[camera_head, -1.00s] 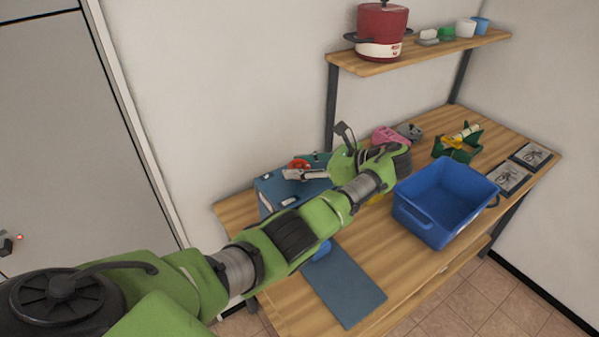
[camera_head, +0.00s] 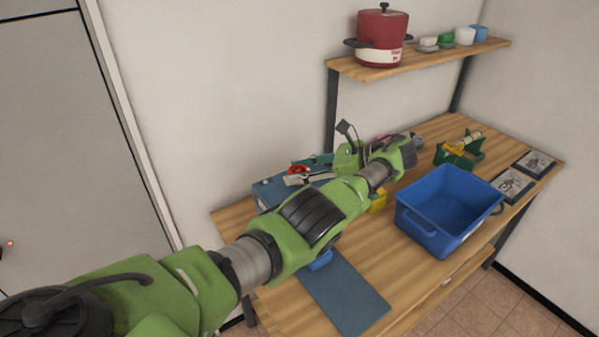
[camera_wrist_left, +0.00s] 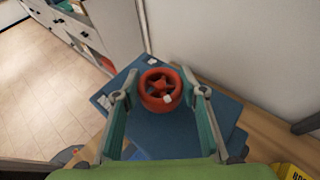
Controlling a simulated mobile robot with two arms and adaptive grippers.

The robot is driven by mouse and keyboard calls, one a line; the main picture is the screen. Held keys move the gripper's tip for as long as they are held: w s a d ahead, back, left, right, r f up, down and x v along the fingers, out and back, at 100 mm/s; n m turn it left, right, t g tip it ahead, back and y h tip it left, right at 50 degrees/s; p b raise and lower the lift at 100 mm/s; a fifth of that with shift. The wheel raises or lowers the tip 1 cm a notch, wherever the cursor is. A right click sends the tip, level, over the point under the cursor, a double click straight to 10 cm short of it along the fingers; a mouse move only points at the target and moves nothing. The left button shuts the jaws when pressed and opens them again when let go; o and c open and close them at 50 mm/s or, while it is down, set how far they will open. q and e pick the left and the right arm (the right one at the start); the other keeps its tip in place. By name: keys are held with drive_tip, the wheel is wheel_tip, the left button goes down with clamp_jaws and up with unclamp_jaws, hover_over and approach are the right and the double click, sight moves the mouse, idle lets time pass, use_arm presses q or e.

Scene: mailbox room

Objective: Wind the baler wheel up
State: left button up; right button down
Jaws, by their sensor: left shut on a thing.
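The baler is a blue box (camera_head: 268,192) at the left end of the wooden table, partly hidden behind my left arm. Its red wheel (camera_head: 299,169) sits on top. In the left wrist view the spoked red wheel (camera_wrist_left: 160,88) shows between the two fingers, above the blue top (camera_wrist_left: 165,132). My left gripper (camera_head: 294,177) is shut on the wheel, one finger on each side in the wrist view (camera_wrist_left: 160,92). My right gripper is not in view.
A blue bin (camera_head: 446,213) stands at the table's middle right. A blue-grey mat (camera_head: 348,298) lies in front of the baler. A green holder (camera_head: 462,153) and picture cards (camera_head: 514,184) lie farther right. A red pot (camera_head: 381,38) stands on the shelf.

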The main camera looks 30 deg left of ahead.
sight(298, 170)
use_arm(q)
drive_tip(key=o, duration=1.1)
drive_tip(key=shift+o, duration=0.2)
drive_tip(key=shift+a, duration=0.1)
drive_tip(key=shift+w+d+r, duration=0.1)
drive_tip(key=shift+d+r, duration=0.1)
drive_tip(key=shift+r, duration=0.45)
drive_tip(key=shift+a+r, duration=0.1)
drive_tip(key=shift+r, duration=0.4)
wheel_tip(298, 170, up, 8)
drive_tip(key=shift+a+f, duration=0.1)
drive_tip(key=shift+f, duration=0.1)
